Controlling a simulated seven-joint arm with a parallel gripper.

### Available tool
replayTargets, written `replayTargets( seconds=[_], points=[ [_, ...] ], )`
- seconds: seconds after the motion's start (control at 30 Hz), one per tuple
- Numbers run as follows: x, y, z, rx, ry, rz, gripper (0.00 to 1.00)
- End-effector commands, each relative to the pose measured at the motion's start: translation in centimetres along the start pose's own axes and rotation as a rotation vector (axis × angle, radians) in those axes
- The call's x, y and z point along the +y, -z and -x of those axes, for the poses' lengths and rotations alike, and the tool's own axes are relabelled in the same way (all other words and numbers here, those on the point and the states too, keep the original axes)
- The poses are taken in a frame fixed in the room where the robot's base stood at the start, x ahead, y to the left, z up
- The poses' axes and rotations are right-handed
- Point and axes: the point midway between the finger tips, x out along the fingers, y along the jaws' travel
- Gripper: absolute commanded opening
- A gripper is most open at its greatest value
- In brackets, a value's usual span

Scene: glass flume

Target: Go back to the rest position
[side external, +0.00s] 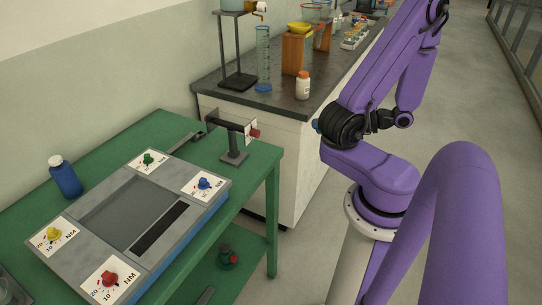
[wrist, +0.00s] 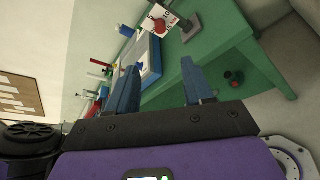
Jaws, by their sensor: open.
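My gripper (wrist: 160,84) shows in the wrist view with its two blue-grey fingers spread wide apart. Nothing is between them. In the side external view my purple arm stands right of the green table, and the gripper itself cannot be made out there. The grey panel box (side external: 128,222) with green, blue, yellow and red knobs lies on the green table (side external: 110,144). A dark stand with a red knob (side external: 255,133) stands at the table's right corner; it also shows at the top of the wrist view (wrist: 188,20). My gripper is apart from all of these.
A blue bottle (side external: 65,176) stands on the table's left side. Behind is a dark-topped bench (side external: 283,105) with a measuring cylinder (side external: 263,60), a white bottle (side external: 303,85) and a wooden box (side external: 296,52). A dark object with a red part (side external: 228,257) sits below the table. The floor at right is clear.

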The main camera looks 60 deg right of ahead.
Motion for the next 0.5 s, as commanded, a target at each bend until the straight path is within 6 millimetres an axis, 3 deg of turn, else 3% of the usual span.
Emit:
replayTargets(
  seconds=[0.5],
  points=[
    [2.3, 1.0, -3.6, 0.467, -0.297, 0.412, 0.51]
  ],
)
